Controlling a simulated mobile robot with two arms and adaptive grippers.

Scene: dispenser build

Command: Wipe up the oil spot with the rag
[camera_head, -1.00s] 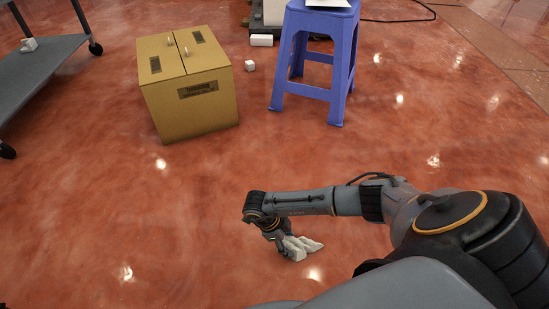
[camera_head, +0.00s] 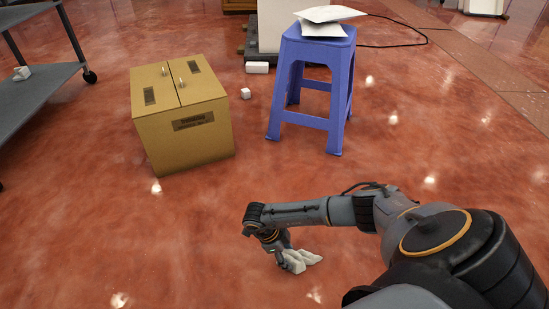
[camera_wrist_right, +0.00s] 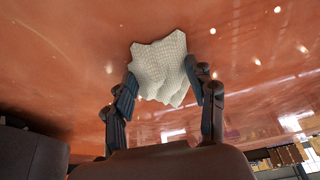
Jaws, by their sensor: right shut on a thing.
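The rag (camera_head: 307,258) is a crumpled white cloth. My right gripper (camera_head: 284,259) is shut on it, low over the red floor in the head view. In the right wrist view the textured rag (camera_wrist_right: 158,68) is pinched between the two dark fingers of this gripper (camera_wrist_right: 163,84) and sticks out beyond them. I cannot tell whether the rag touches the floor. I cannot make out an oil spot on the mottled, shiny floor. My left gripper is not in view.
A cardboard box (camera_head: 185,125) stands at the left on the floor. A blue stool (camera_head: 317,48) with white packets on top is right of it. Small white blocks (camera_head: 246,93) lie between them. A grey cart (camera_head: 35,98) is at far left. The front floor is clear.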

